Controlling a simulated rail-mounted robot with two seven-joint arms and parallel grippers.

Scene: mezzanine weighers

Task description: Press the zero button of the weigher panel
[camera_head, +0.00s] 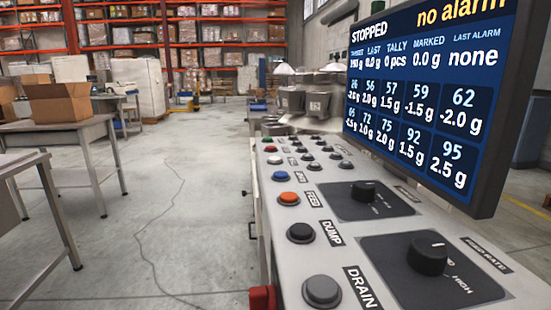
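The weigher panel (335,230) is a light grey sloped console running away from me on the right. Its near buttons are a grey button (322,291) labelled DRAIN, a black button (300,232) labelled DUMP and an orange button (289,198) labelled FEED. The screen (430,95) reads STOPPED and no alarm. Neither gripper is in view.
Two black knobs, a near one (427,253) and a farther one (363,191), rise right of the buttons, below the overhanging screen. A red part (262,298) sticks out at the panel's near left edge. Tables and a cardboard box (72,101) stand left; the floor between is clear.

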